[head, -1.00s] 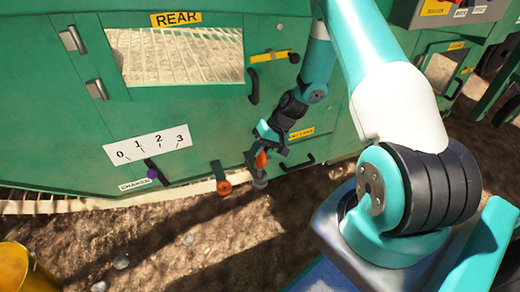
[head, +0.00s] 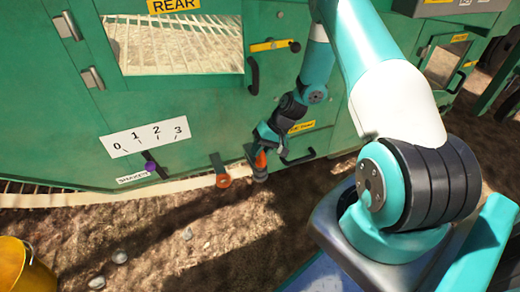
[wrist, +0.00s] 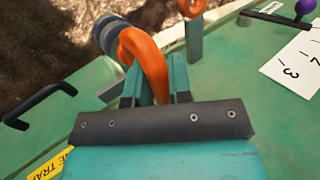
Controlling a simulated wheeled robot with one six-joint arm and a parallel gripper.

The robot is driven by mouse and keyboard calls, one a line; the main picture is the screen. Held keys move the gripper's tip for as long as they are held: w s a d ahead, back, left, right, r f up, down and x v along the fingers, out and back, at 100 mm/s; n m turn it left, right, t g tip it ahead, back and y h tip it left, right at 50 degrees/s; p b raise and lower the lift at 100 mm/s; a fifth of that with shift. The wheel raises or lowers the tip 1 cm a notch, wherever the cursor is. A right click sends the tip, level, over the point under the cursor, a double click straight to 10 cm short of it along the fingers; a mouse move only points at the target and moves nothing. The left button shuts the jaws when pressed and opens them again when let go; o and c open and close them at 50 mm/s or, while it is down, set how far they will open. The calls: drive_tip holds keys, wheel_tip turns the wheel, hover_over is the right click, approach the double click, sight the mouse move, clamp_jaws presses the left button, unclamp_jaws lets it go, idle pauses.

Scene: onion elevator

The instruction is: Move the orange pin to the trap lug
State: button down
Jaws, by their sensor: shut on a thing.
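The orange pin (head: 260,159) has a curved orange body. In the wrist view the pin (wrist: 150,62) rises between the fingers and bends left. My gripper (wrist: 155,88) is shut on it; in the head view my gripper (head: 262,146) is low in front of the green machine's wall. A grey round piece (wrist: 108,36) meets the pin's far end; it also shows just below the pin in the head view (head: 260,177). It appears to be the end of the trap lug, but I cannot tell whether the pin is through it or only against it.
Another lug with an orange ring (head: 222,180) stands just left of my gripper. A black handle (head: 298,158) is close on the right, below a yellow label (head: 301,127). A purple-knobbed lever (head: 152,167) is farther left. A yellow bucket (head: 28,268) stands on the ground.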

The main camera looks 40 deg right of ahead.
drive_tip(key=c, duration=1)
unclamp_jaws()
drive_tip(key=shift+o, duration=0.2)
drive_tip(key=shift+r, duration=0.1)
drive_tip(key=p+v, duration=0.5)
drive_tip(key=v, duration=1.2)
drive_tip(key=shift+d, duration=0.1)
